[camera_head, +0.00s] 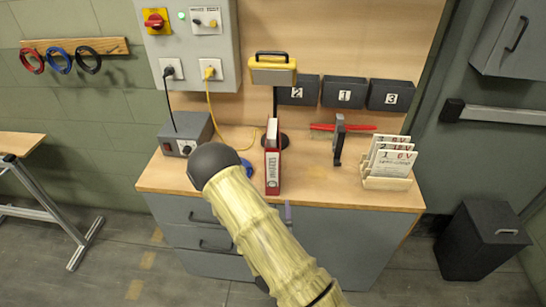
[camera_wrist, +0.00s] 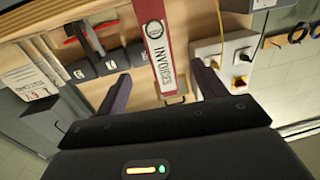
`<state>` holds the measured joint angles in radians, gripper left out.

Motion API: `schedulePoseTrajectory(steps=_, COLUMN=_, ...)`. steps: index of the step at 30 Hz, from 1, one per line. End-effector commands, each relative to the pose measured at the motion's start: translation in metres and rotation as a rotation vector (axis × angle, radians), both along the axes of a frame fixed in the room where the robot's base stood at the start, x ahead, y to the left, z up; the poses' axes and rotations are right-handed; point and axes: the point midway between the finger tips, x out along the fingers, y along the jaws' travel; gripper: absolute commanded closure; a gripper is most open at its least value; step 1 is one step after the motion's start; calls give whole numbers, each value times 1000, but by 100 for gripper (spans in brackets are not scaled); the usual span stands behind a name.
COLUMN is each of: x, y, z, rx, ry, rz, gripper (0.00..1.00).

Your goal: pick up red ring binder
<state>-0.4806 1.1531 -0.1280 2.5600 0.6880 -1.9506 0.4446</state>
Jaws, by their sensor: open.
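The red ring binder (camera_head: 272,170) stands upright on the wooden worktop (camera_head: 325,192), near its front edge, with its labelled spine facing forward. In the wrist view the binder (camera_wrist: 163,70) shows its "INVOICES" label, in line with the gap between my fingers. My gripper (camera_wrist: 160,72) is open, with one dark finger to each side of the binder in the picture. Gaps show on both sides and I see no contact. How far the fingertips are from the spine is hard to judge. In the head view my arm hides most of the gripper.
A yellow box-shaped object (camera_head: 273,70) on a dark stand rises behind the binder. A grey box (camera_head: 186,134) stands left. A dark upright tool (camera_head: 338,140), a red tool (camera_head: 342,127) and a card rack (camera_head: 387,183) stand right. Numbered bins (camera_head: 344,93) line the back.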

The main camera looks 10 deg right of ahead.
Motion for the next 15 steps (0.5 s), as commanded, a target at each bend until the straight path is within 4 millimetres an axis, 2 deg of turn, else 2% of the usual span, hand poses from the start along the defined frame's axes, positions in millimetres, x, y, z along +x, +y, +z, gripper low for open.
schedulePoseTrajectory(steps=8, x=8, y=-3, z=-8, rx=8, ry=16, rz=-9, gripper=30)
schedulePoseTrajectory(steps=15, x=17, y=-5, z=-6, rx=7, ry=9, rz=-7, gripper=30)
